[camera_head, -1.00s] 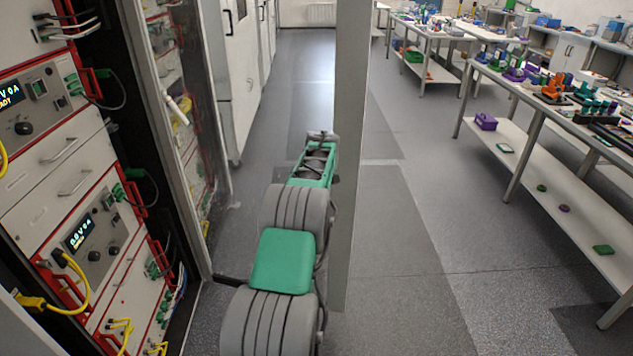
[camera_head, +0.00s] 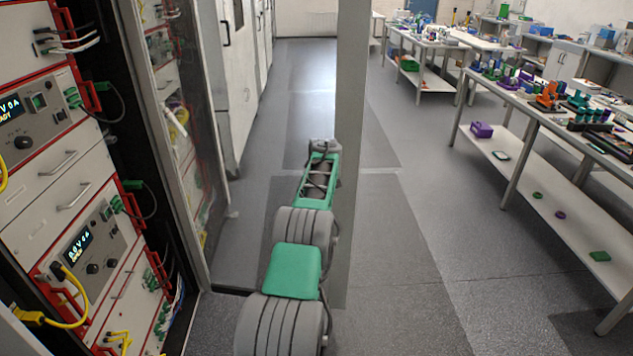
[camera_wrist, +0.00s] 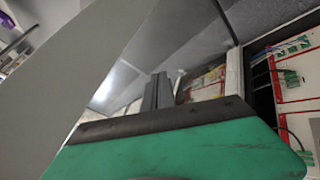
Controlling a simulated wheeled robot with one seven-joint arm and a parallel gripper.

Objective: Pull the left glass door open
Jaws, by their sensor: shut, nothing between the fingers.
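The left glass door (camera_head: 349,230) stands swung out from the cabinet in the head view, its pale free-edge post upright in mid-picture. Its clear pane shows floor and white cupboards, with faint reflections near the hinge side. My green and grey arm reaches forward along the pane, its far end close to the post. My gripper's fingers are hidden in the head view. In the wrist view my gripper (camera_wrist: 158,90) shows as dark fingers, shut and empty. I see no handle between them, and contact with the door cannot be told.
The open cabinet at left holds red-framed instruments (camera_head: 90,245) with yellow cables. White cupboards (camera_head: 240,80) stand behind the door. A long workbench (camera_head: 560,120) with a lower shelf runs along the right. The grey floor between door and bench is clear.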

